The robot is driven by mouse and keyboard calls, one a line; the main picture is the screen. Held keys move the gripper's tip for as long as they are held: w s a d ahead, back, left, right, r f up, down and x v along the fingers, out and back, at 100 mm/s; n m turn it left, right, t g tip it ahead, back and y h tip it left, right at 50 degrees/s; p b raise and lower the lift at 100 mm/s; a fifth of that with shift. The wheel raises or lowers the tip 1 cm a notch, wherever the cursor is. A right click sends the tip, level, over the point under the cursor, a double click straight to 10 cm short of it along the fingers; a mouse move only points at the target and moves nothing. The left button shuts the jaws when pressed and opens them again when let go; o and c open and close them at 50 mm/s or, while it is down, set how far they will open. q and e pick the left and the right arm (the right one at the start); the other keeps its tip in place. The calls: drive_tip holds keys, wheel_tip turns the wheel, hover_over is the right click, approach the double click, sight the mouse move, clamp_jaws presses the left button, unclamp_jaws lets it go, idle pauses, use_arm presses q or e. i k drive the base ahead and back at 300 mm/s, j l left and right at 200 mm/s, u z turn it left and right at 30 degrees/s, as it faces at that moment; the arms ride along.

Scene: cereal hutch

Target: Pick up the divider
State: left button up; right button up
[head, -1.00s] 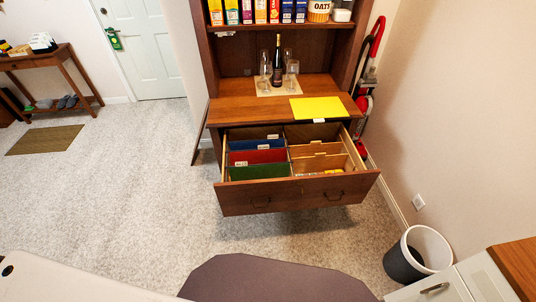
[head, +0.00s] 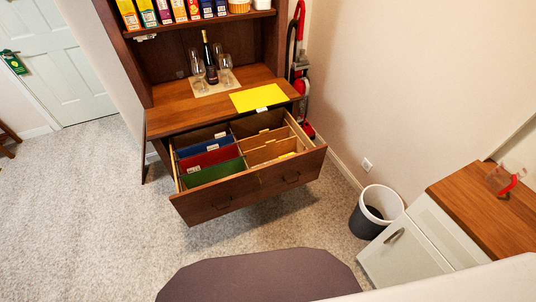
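The yellow folder-like divider (head: 258,96) lies flat on the hutch's wooden counter, at the right front edge, with a small white tab toward the drawer. Below it the drawer (head: 250,192) is pulled open. Its left side holds blue, red and green dividers (head: 208,160) with white labels. Its right side holds tan dividers (head: 270,147). I cannot tell which of these the task means. Neither of my grippers shows in the head view.
A wine bottle (head: 209,60) and glasses stand on a mat behind the yellow sheet. Cereal boxes (head: 163,12) fill the shelf above. A bin (head: 377,212) and a white cabinet (head: 420,240) with a red-handled jug (head: 504,180) stand right.

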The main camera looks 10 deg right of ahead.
sight(272, 149)
drive_tip(key=i+l+u, duration=0.4)
drive_tip(key=l, duration=0.2)
drive_tip(key=l+u, duration=0.25)
drive_tip(key=i+l+u, duration=0.2)
drive_tip(key=l, duration=0.2)
drive_tip(key=l+u, duration=0.2)
drive_tip(key=l, duration=0.15)
